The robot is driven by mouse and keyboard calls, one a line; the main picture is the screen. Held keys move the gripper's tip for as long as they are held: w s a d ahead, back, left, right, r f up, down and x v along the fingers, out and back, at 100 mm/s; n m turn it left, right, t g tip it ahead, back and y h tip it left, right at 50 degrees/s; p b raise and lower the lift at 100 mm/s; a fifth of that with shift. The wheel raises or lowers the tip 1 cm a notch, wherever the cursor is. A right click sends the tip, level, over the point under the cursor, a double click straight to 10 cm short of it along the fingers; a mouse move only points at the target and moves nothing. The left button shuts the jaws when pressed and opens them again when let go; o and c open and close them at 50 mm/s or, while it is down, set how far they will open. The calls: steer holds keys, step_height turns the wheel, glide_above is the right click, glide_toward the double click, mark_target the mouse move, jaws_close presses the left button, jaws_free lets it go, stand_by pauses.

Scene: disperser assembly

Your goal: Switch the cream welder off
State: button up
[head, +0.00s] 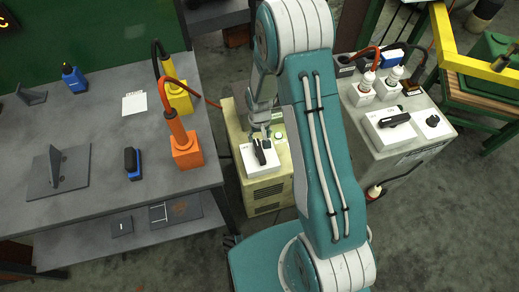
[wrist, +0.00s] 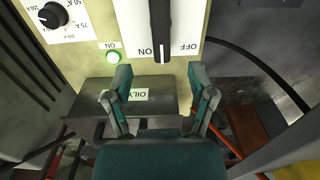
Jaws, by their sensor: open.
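The cream welder (head: 268,188) stands on the floor between the workbench and the grey cabinet. Its white switch plate with a black lever (head: 260,152) is on top. In the wrist view the black lever (wrist: 160,30) lies between the ON and OFF labels, its tip closer to ON. A green lamp (wrist: 113,57) marked ON appears lit beside the plate. My gripper (wrist: 160,88) is open and empty, its two fingers spread just short of the lever's tip and apart from it. In the head view my gripper (head: 262,122) is above the welder, partly hidden by my arm.
A grey workbench (head: 105,95) on the left holds an orange block (head: 187,153) with a cable. A grey cabinet (head: 398,145) with its own switch plate stands on the right. A black dial (wrist: 54,14) is left of the lever in the wrist view.

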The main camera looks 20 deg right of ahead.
mark_target(259, 150)
step_height(259, 150, down, 10)
steer(key=shift+r, duration=0.2)
jaws_close()
